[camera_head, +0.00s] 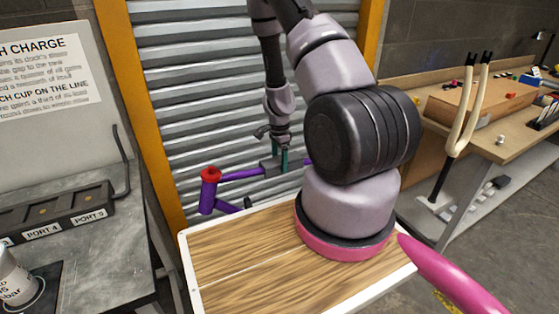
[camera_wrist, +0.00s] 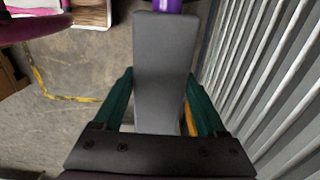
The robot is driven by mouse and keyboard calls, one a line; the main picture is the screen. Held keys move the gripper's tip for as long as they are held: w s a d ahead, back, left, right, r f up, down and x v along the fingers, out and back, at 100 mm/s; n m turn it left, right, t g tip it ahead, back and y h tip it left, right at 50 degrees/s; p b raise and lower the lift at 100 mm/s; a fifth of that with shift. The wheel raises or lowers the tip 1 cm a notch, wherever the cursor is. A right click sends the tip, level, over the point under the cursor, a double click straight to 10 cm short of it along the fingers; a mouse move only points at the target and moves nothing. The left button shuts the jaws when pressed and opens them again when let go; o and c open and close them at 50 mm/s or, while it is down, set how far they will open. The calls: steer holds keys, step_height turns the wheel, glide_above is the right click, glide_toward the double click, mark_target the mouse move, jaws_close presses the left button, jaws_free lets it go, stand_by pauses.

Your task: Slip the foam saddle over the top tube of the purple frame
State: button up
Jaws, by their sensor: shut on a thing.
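The purple frame (camera_head: 240,174) stands behind the wooden bench top, with a red cap (camera_head: 210,174) at its left end. Its top tube runs right, passing behind or under the grey foam saddle (camera_head: 268,168). My gripper (camera_head: 280,159) points down there, its green fingers shut on the saddle. In the wrist view the saddle (camera_wrist: 160,75) is a long grey block between the fingers of my gripper (camera_wrist: 160,88). A piece of purple tube (camera_wrist: 167,5) shows at its far end, in line with it. The saddle's underside is hidden, so I cannot tell whether it straddles the tube or is above it.
A corrugated metal shutter (camera_head: 200,110) stands close behind the frame. A grey port block (camera_head: 60,218) sits on the left counter. A workbench (camera_head: 500,140) with a cream-and-black fork (camera_head: 466,115) is at the right. A pink bar (camera_head: 450,275) crosses the lower right.

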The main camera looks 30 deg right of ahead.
steer(key=shift+f, duration=0.1)
steer(key=o, duration=1.2)
steer(key=shift+o, duration=0.2)
step_height(320, 180, up, 11)
steer(key=shift+f, duration=0.1)
steer(key=s+a+r+n+t+y, duration=0.1)
steer(key=s+a+r+n+t, duration=0.3)
steer(key=r, duration=0.8)
steer(key=w+a+r+n+g+y, duration=0.15)
steer(key=a+r, duration=0.35)
steer(key=r, duration=0.7)
steer(key=s+a+r+n+t, duration=0.3)
steer(key=s+r+n, duration=0.5)
steer(key=s+r, duration=0.7)
steer(key=shift+s+a+t, duration=0.2)
steer(key=shift+s+t, duration=0.65)
steer(key=shift+s, duration=0.2)
